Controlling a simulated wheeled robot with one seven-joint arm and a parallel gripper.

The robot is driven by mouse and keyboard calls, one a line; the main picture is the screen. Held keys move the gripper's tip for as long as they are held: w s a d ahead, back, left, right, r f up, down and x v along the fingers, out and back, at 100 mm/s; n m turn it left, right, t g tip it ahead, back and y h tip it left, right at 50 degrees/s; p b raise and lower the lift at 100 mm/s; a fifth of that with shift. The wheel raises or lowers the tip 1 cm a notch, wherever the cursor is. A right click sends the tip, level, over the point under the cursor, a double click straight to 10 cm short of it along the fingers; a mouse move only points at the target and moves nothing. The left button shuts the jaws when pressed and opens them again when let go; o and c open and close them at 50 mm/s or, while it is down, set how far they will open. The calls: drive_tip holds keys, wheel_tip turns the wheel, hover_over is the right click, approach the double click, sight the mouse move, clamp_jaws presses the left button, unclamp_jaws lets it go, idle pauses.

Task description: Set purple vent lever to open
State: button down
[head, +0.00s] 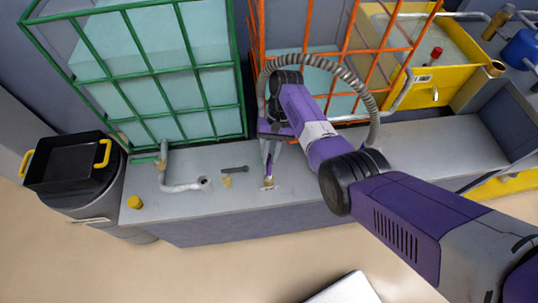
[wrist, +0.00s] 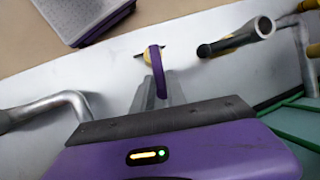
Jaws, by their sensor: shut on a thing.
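The purple vent lever (wrist: 158,72) stands out from a small brass valve (wrist: 147,54) on the grey bench in the wrist view. My gripper (wrist: 158,88) is shut on the lever, with one grey finger on each side of it. In the head view my gripper (head: 268,172) reaches down to the bench top from the purple arm, above the brass fitting (head: 268,184). The lever is hard to tell from my purple arm there, and the fingers partly hide its lower part in the wrist view.
A dark-handled valve (head: 234,169) and a bent grey pipe (head: 180,186) stand left of my gripper on the bench (head: 300,190). Green (head: 160,60) and orange (head: 345,55) caged tanks rise behind. A black tray (head: 65,163) sits at the far left. The bench's front strip is mostly clear.

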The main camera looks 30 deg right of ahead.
idle(0.4)
drive_tip(key=c, duration=1.3)
unclamp_jaws()
drive_tip(key=shift+c, duration=0.2)
drive_tip(key=shift+w+r, duration=0.1)
drive_tip(key=v, duration=0.7)
drive_tip(key=shift+r, duration=0.25)
drive_tip(key=shift+d, duration=0.15)
drive_tip(key=shift+c, duration=0.5)
